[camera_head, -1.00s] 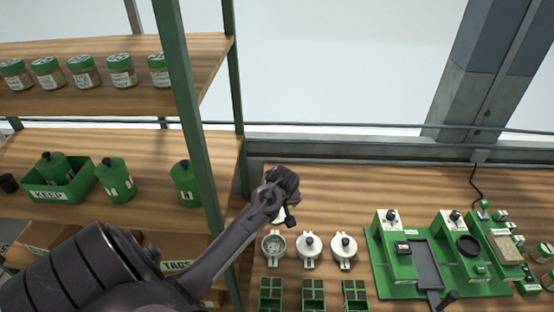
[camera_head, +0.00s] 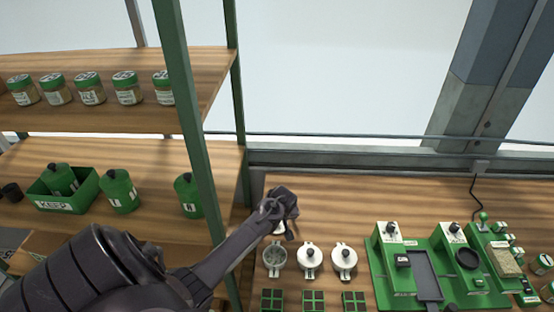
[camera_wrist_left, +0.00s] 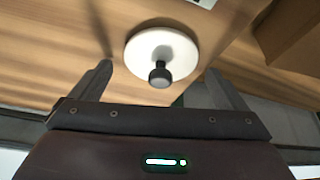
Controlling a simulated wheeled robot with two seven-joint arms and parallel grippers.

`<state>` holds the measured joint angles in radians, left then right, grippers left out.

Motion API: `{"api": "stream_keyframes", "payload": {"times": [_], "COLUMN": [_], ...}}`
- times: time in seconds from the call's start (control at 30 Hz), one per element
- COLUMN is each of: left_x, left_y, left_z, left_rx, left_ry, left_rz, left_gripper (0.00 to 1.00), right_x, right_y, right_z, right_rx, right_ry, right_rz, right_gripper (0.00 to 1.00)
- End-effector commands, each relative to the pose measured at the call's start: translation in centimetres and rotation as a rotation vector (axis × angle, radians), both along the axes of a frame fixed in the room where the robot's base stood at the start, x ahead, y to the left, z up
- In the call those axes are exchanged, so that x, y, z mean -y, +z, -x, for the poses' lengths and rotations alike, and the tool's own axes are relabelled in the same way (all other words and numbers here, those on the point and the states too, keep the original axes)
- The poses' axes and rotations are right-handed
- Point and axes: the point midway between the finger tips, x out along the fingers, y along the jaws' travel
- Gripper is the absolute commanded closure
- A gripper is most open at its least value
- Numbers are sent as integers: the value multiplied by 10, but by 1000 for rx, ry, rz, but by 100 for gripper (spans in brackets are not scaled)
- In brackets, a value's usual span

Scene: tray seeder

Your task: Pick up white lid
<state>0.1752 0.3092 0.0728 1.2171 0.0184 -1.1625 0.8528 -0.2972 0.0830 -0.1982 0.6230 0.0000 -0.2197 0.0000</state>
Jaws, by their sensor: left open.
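A round white lid with a black knob (camera_wrist_left: 150,52) lies on the wooden table in the left wrist view. My left gripper (camera_wrist_left: 160,74) is open, with its fingers on either side of the knob and nothing gripped. In the head view my left gripper (camera_head: 284,207) is over the table just behind the row of white pots and mostly hides what is under it. An uncovered white pot (camera_head: 275,257) stands in front of it. My right gripper is not in view.
Small green planter trays (camera_head: 313,300) sit in front of the pots. A green seeder station (camera_head: 384,265) is to the right. The table behind the lidded pots is clear.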

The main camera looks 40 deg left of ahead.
Motion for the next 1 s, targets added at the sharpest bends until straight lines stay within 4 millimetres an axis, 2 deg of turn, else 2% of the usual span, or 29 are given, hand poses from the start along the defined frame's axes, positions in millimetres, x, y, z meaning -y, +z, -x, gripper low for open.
{"api": "stream_keyframes", "payload": {"times": [0.2, 0.57, 0.87, 1.0], "left_x": [0, 0, 0, 0], "left_y": [-1, 0, 1, 10], "left_z": [0, 0, 0, -1], "left_rx": [1, 0, 1, 3], "left_ry": [0, -1, 0, -1], "left_rz": [1, 0, 0, 0], "left_gripper": [5, 52, 53, 53], "right_x": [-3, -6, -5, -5], "right_y": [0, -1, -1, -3], "right_z": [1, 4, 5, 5], "right_rx": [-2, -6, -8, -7], "right_ry": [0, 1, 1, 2], "right_rz": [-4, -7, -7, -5], "right_gripper": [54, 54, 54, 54]}}
